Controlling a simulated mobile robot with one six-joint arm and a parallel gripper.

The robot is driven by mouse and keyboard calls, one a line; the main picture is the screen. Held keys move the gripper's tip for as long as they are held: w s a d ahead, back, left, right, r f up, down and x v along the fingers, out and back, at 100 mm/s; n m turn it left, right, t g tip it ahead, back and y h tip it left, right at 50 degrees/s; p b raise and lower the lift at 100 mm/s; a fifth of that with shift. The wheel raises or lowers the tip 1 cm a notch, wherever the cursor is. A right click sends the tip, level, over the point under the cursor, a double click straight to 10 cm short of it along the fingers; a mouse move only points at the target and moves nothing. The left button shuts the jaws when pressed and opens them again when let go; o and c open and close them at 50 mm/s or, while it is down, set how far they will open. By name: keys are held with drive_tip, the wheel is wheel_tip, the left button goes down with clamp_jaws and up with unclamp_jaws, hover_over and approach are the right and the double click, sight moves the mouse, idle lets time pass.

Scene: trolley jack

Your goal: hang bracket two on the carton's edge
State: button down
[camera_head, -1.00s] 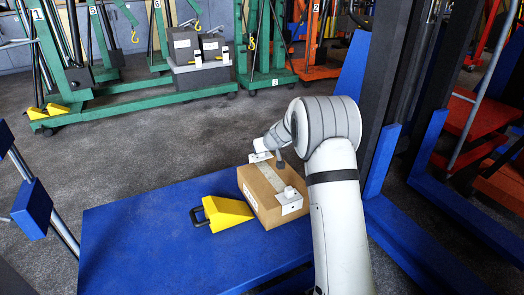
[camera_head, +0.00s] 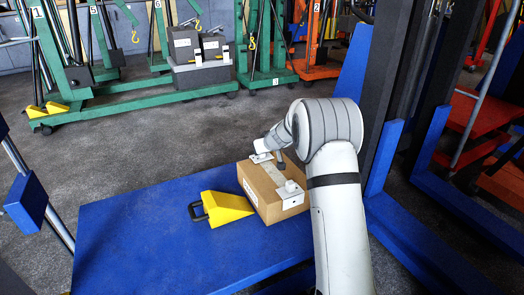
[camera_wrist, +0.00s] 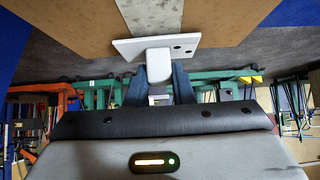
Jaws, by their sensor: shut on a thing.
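The brown carton (camera_head: 251,188) with a pale tape strip sits on a blue platform. One white bracket (camera_head: 291,194) rests at the carton's near edge. My gripper (camera_wrist: 158,74) is shut on the stem of another white bracket (camera_wrist: 130,48), whose flat plate has dark holes. In the wrist view this plate overlaps the edge of the carton (camera_wrist: 90,25), in line with the tape. In the head view the held bracket (camera_head: 261,157) is at the carton's far edge. I cannot tell whether it touches the carton. My arm partly hides the gripper in the head view.
A yellow wedge (camera_head: 226,208) with a black handle lies left of the carton on the blue platform (camera_head: 140,240). Blue posts stand to the right of my arm. Green frames (camera_head: 150,107) and an orange one stand behind, across open grey floor.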

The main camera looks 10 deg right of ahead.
drive_tip(key=shift+f+b, duration=0.2)
drive_tip(key=shift+b, duration=0.1)
drive_tip(key=c, duration=1.2)
unclamp_jaws()
drive_tip(key=shift+o, duration=0.2)
drive_tip(key=p+v, duration=0.1)
drive_tip(key=v, duration=0.6)
drive_tip(key=shift+s+r, duration=0.15)
drive_tip(key=shift+r, duration=0.1)
drive_tip(key=s+a+r+g+p, duration=0.1)
drive_tip(key=s+a+r+p, duration=0.1)
drive_tip(key=s+r+p, duration=0.85)
drive_tip(key=s+a+r+g+p, duration=0.1)
drive_tip(key=s+r+g+p, duration=0.1)
drive_tip(key=s+r+p, duration=0.9)
drive_tip(key=s+d+r+m+g+h+p, duration=0.2)
drive_tip(key=s+d+r+m+g+p, duration=0.1)
drive_tip(key=s+r+p, duration=1.4)
drive_tip(key=s+r, duration=0.4)
drive_tip(key=s, duration=0.2)
drive_tip(key=shift+r+m+h, duration=0.3)
drive_tip(key=shift+r+h, duration=0.1)
